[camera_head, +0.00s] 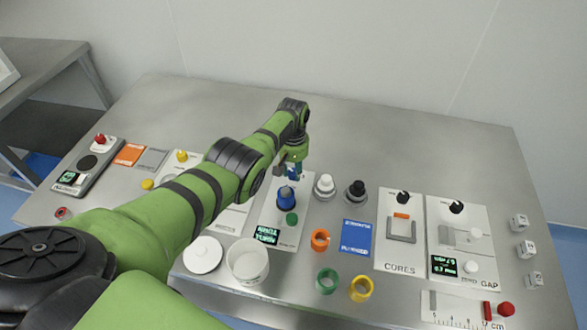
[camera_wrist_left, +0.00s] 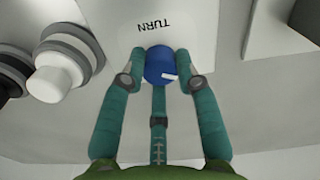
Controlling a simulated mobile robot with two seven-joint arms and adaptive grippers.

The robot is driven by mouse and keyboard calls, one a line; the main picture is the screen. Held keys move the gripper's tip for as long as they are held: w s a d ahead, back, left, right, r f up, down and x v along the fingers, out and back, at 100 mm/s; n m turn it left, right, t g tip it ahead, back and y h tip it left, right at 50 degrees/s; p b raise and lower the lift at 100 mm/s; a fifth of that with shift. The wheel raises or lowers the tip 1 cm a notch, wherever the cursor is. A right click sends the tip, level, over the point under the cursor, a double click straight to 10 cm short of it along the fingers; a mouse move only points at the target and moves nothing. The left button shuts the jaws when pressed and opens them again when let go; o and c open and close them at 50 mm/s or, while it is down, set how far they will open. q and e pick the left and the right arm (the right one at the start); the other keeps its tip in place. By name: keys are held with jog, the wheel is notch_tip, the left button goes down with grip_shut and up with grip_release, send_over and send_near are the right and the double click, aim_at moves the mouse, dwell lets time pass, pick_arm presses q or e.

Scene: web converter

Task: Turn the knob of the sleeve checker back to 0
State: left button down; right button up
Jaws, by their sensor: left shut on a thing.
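The sleeve checker appears to be the white panel (camera_head: 268,215) in the middle of the table. It carries a large blue dome on a dark base (camera_head: 286,200), a green button (camera_head: 291,219) and a small display with green text (camera_head: 266,237). My left gripper (camera_head: 291,167) is over the panel's far end. In the left wrist view its teal fingers (camera_wrist_left: 165,66) are shut on a blue knob (camera_wrist_left: 160,60) with a white mark, beside the printed word TURN. The mark's scale is not visible. My right gripper is not in view.
A white plug (camera_head: 325,184) and a black plug (camera_head: 356,189) stand right of the panel. Orange (camera_head: 320,239), green (camera_head: 327,281) and yellow (camera_head: 361,288) rings and a white cup (camera_head: 247,262) lie in front. The table's back is clear.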

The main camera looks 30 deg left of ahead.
aim_at(293, 173)
pick_arm(q)
jog(key=shift+s+f, duration=0.1)
jog(key=shift+s, duration=0.05)
jog(key=c, duration=0.9)
grip_release()
jog(key=shift+r, duration=0.55)
notch_tip(293, 173, up, 11)
